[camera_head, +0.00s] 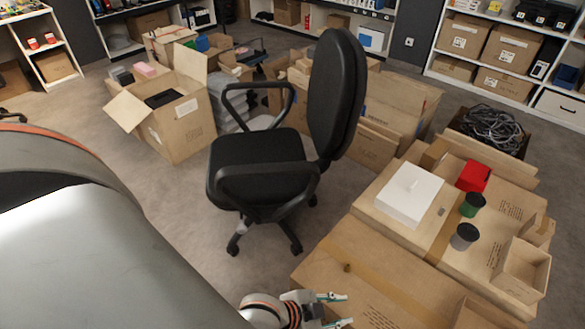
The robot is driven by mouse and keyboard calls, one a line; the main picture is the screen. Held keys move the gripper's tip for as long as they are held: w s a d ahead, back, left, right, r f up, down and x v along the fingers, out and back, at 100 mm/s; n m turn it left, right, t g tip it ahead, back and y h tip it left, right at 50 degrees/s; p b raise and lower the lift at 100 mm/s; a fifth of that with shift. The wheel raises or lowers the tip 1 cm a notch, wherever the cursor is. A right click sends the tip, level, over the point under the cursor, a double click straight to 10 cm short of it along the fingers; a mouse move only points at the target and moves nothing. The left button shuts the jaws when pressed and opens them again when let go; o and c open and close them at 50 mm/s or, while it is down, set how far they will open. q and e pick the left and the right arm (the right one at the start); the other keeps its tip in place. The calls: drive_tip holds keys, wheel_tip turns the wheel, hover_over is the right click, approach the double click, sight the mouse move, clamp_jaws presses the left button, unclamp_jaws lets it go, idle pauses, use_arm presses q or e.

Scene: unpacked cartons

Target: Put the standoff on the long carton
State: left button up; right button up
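A small brownish piece (347,267), which looks like the standoff, sits on a large closed carton (385,262) at the bottom centre. It is too small to make out in detail. I cannot tell for certain which carton is the long one; another wide carton (480,255) lies just behind and to the right. My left gripper (348,309) is at the bottom edge, its two fingers apart with nothing between them. It is in front of the small piece in the picture, apart from it. My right gripper is not in view.
A white box (409,194), a red box (473,176), a green-sided can (472,204), a grey can (464,236) and an open small box (521,269) stand on the right-hand cartons. A black office chair (262,165) stands close behind.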

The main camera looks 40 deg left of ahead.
use_arm(q)
drive_tip(key=s+a+r+n+t+y, duration=0.1)
drive_tip(key=s+a+n, duration=0.3)
drive_tip(key=a, duration=0.6)
drive_tip(key=shift+s+a+r+n+t+y, duration=0.3)
drive_tip(key=shift+s+t+y, duration=0.1)
drive_tip(key=shift+s+y, duration=0.6)
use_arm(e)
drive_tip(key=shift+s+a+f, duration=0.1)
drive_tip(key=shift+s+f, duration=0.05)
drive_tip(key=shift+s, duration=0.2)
use_arm(q)
drive_tip(key=shift+n+h, duration=0.3)
drive_tip(key=r+p, duration=0.1)
drive_tip(key=p, duration=0.1)
drive_tip(key=d+r+p, duration=0.1)
drive_tip(key=r+p, duration=0.1)
drive_tip(key=p, duration=0.1)
drive_tip(key=r+p, duration=0.2)
drive_tip(key=p, duration=0.1)
drive_tip(key=shift+s+d, duration=0.15)
drive_tip(key=shift+s, duration=0.25)
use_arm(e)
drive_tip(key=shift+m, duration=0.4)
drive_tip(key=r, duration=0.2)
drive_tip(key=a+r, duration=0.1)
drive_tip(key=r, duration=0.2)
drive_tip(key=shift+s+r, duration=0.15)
